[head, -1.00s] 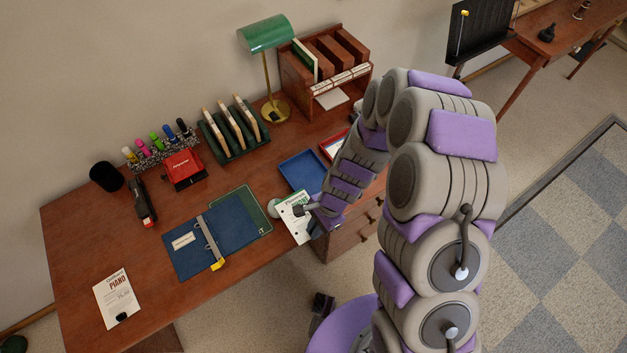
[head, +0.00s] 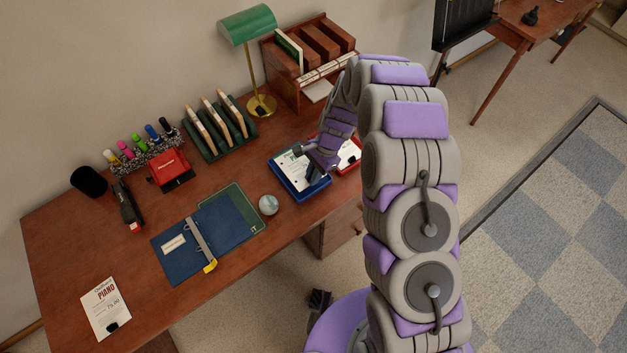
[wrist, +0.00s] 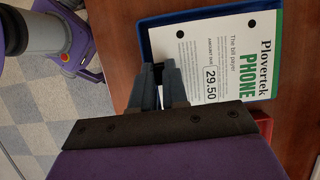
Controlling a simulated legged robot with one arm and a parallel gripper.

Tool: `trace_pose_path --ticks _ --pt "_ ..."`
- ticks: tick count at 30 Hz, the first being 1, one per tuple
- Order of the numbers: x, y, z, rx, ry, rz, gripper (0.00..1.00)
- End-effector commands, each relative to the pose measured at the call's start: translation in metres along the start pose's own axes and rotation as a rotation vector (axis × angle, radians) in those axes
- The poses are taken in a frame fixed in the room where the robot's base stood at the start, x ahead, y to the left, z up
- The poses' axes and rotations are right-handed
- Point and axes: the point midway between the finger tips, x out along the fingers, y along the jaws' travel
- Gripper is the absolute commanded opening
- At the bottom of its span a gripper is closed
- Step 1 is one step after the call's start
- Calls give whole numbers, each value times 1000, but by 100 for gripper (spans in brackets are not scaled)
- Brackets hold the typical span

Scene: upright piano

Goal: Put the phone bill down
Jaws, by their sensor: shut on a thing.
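The phone bill is a white sheet with a green edge, headed "Plovertek PHONE" with the amount 29.50. In the wrist view the phone bill (wrist: 215,55) lies over the blue tray (wrist: 145,45), within its rim. In the head view the bill (head: 290,168) shows over the blue tray (head: 304,198), partly hidden by my arm. My gripper (wrist: 170,68) is at the bill's near edge, its fingers close together and shut on it. I cannot tell whether the sheet rests on the tray's floor or is held just above it.
A red tray (head: 350,156) with paper stands right beside the blue one. A glass ball (head: 268,204) and an open blue binder (head: 215,235) lie to the left. A green lamp (head: 248,25) and a wooden sorter (head: 315,50) stand behind.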

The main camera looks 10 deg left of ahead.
Motion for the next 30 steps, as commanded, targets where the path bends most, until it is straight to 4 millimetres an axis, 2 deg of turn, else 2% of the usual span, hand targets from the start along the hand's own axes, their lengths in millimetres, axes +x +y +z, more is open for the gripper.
trace_pose_path --ticks 9,19,20,21,27,30 --pt "32 2 -14 1 -3 1 0" --pt "34 1 -14 0 -1 1 0" --pt "34 0 -14 0 -1 1 16" --pt "34 0 -14 0 0 1 19" --pt "34 0 -14 0 -1 1 38" --pt "34 1 -14 0 -2 1 39"
